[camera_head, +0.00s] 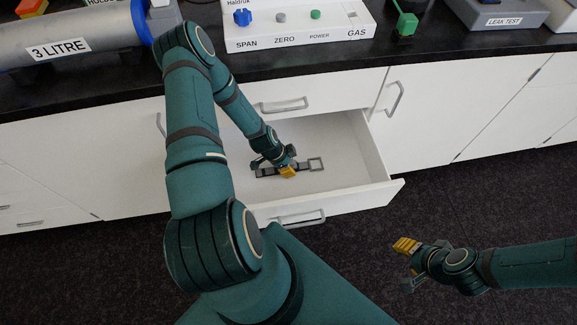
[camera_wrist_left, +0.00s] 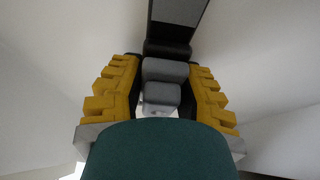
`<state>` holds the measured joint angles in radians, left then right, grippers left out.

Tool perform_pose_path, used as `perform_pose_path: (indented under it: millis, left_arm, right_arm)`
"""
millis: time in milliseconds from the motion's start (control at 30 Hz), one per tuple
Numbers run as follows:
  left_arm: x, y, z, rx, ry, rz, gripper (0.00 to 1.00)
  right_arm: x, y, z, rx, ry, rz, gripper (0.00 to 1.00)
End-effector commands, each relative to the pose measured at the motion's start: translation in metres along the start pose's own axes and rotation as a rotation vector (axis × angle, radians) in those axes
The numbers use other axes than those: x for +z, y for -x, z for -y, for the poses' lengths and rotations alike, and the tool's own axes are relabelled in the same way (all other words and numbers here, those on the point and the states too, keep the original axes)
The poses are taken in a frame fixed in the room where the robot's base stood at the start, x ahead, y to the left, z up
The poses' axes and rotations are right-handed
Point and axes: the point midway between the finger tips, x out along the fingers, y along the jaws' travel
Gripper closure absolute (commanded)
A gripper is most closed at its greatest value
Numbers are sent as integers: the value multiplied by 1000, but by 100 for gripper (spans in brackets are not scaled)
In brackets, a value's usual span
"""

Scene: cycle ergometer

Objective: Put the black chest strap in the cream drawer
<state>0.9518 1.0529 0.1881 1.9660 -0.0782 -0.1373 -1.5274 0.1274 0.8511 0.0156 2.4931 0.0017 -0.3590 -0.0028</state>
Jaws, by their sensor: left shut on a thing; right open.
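The cream drawer (camera_head: 352,178) is pulled out from the bench front, and its inside shows. My left gripper (camera_head: 287,171) reaches down into it and is shut on the black chest strap (camera_head: 266,171). The strap lies across the gripper, with a grey buckle-like loop (camera_head: 316,164) at its right end. In the left wrist view, the yellow fingers (camera_wrist_left: 160,92) stand either side of a grey part, and a dark band (camera_wrist_left: 168,48) runs upward. Whether the strap touches the drawer floor is hard to tell. My right gripper (camera_head: 408,262) is open and empty, outside the drawer at the lower right.
The black worktop (camera_head: 200,85) above carries a large cylinder labelled 3 LITRE (camera_head: 75,45), a white gas panel with knobs (camera_head: 300,30) and a grey LEAK TEST box (camera_head: 500,14). Closed cabinet doors flank the drawer. The dark floor (camera_head: 480,205) to the right is clear.

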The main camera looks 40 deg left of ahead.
Motion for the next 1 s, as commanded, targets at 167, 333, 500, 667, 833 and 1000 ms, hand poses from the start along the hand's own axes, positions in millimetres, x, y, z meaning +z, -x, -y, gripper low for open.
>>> perform_pose_path:
  millis: [167, 333, 500, 667, 833, 1000]
  left_arm:
    - [-1, 0, 1, -2, -1, -1, 100]
    - [0, -2, 1, -2, -2, -1, 100]
    - [0, -2, 1, -2, -2, -1, 42]
    - [0, -2, 1, -2, -2, -1, 42]
    - [-1, 7, 1, -2, -1, 0, 42]
    - [-1, 36, 2, -5, -1, 0, 42]
  right_arm:
    - [0, 0, 0, 0, 0, 0, 53]
    - [0, 0, 0, 0, 0, 0, 53]
    - [0, 0, 0, 0, 0, 0, 53]
    - [0, 0, 0, 0, 0, 0, 53]
    - [0, 2, 1, 0, 0, 1, 53]
    - [1, 10, 4, 0, -1, 4, 53]
